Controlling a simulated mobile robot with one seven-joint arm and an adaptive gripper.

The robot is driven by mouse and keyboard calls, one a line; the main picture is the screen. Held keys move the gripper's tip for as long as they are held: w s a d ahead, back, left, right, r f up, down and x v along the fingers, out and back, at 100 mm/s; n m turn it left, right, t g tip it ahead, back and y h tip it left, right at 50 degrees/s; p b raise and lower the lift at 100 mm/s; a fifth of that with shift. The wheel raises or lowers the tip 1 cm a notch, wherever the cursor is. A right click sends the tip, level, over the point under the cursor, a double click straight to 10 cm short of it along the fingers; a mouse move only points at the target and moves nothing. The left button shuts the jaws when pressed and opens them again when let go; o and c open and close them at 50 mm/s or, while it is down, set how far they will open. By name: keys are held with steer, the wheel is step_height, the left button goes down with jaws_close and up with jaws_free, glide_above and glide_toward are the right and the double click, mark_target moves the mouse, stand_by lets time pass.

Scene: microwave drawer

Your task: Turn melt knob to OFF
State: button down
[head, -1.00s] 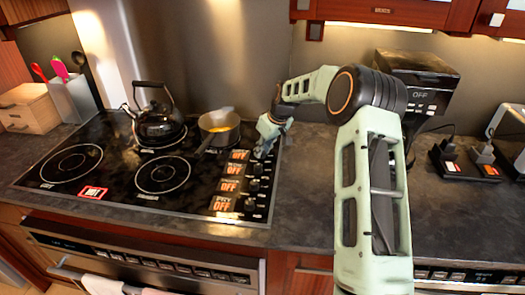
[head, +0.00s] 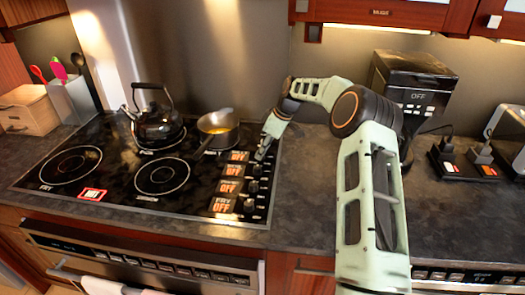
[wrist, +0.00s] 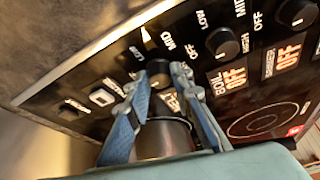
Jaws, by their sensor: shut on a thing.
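The melt knob (wrist: 158,70) is a small dark round knob on the black control strip. In the wrist view it sits between the blue-grey fingertips of my gripper (wrist: 156,82), which are shut on it. Labels MID and LOW show beside it. The MELT label (wrist: 172,103) is partly covered by a finger, and its display is hidden there. In the head view my gripper (head: 264,149) reaches down at the top knob of the column, which it mostly covers. The display beside it (head: 238,156) glows orange and seems to read OFF.
The neighbouring boil knob (wrist: 222,42) and simmer knob (wrist: 297,12) are close by. The boil display (wrist: 235,78) reads OFF. A pan (head: 217,129) and a black kettle (head: 157,123) stand on the stove. A coffee machine (head: 414,84) stands to the right on the counter.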

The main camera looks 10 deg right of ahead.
steer(key=c, duration=1.7)
jaws_free()
steer(key=v, duration=1.2)
steer(key=shift+a, duration=0.1)
